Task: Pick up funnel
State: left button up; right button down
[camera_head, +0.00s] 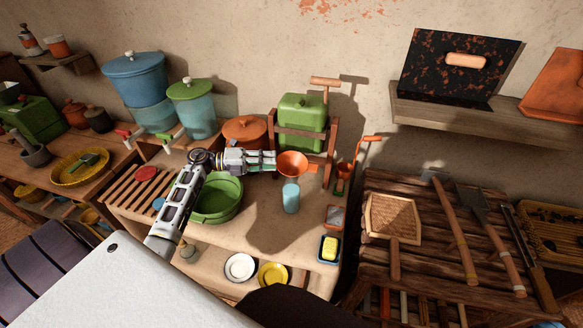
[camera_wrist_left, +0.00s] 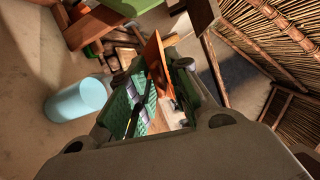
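The orange funnel (camera_head: 292,163) is at the fingertips of my left gripper (camera_head: 274,161), above the work table in the head view. In the left wrist view the funnel (camera_wrist_left: 156,65) shows as an orange rim between the two fingers, which look closed on it. A light blue cylinder (camera_head: 291,197) stands upright just below the funnel in the head view. In the left wrist view the cylinder (camera_wrist_left: 77,99) is to the left, apart from the funnel. The funnel's spout is hidden. My right gripper is in neither view.
A green basin (camera_head: 217,197) sits under my left forearm. A green canister (camera_head: 301,117) in a wooden frame stands behind the funnel, beside an orange lidded pot (camera_head: 245,132).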

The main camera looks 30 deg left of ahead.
pick_arm(q)
grip_shut()
jog(key=shift+r+b, duration=0.35)
jog(key=shift+r, duration=4.65)
